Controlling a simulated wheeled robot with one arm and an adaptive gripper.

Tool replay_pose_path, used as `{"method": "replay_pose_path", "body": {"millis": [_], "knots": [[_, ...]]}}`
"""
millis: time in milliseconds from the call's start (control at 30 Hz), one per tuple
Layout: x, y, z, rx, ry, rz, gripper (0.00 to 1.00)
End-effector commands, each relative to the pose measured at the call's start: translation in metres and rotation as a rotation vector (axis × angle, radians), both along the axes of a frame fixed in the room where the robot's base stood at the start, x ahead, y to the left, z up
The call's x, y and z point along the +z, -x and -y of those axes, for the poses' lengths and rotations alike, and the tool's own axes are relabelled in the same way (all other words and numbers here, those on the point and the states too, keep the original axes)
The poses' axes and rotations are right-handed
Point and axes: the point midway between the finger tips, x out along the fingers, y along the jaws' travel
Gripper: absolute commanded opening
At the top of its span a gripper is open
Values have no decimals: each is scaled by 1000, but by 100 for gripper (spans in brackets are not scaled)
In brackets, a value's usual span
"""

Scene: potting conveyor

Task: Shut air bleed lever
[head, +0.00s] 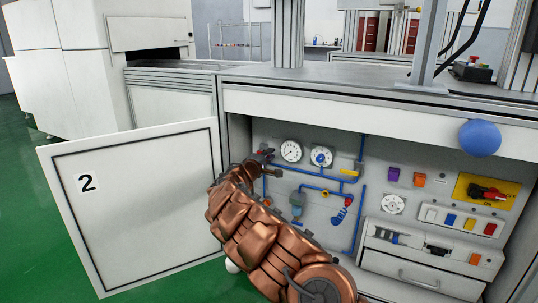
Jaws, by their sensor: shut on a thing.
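My copper-coloured arm reaches up from the bottom of the head view to the left part of a panel inside an open cabinet. My gripper (268,160) is small and dark at the upper left end of the blue pipes. It is shut on a small red lever (263,152), which shows only partly above the fingers. The gripper and arm hide the lever's lower part, so its exact angle cannot be told.
The open cabinet door (140,205), marked 2, stands left of my arm. Gauges (291,151), blue pipes (352,180) and a yellow-plated red switch (487,191) lie to the right. A blue ball (480,138) sticks out at the cabinet's upper edge.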

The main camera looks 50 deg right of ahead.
Motion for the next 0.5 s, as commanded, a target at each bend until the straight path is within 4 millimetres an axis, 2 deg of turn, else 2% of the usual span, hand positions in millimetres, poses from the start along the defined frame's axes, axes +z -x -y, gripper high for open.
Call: {"method": "replay_pose_path", "body": {"millis": [500], "knots": [[-2,1,0,-1,-10,28,0]]}}
